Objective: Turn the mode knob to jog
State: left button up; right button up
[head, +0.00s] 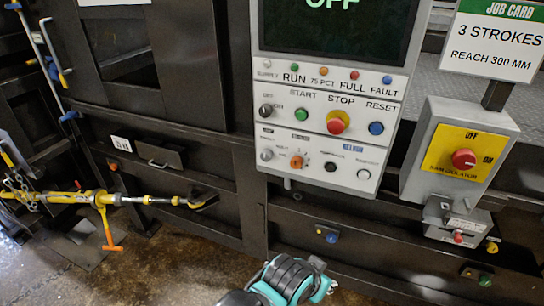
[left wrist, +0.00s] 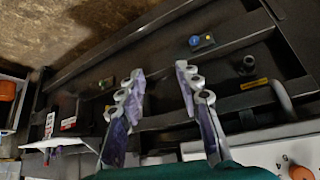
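The grey control panel (head: 372,103) stands at the centre of the head view. Its lower row has an orange rotary knob (head: 296,161) with small labels around it, likely the mode knob. Its pointer position and lettering are too small to read. In the left wrist view my left gripper (left wrist: 160,72) is open, with its two fingers apart and nothing between them. An orange part shows on a pale panel (left wrist: 300,172) at that view's lower right, and I cannot tell whether it is the knob. A teal and black part of my arm (head: 290,280) is below the panel, apart from it. My right gripper is not in view.
The panel also carries a red stop button (head: 338,122), green start button (head: 302,115) and blue reset button (head: 376,128). A red switch on yellow (head: 463,159) sits to the right. A yellow bar (head: 110,198) juts out at left. Floor is open below.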

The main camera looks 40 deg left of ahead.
aim_at(266, 155)
jog(key=u, duration=1.1)
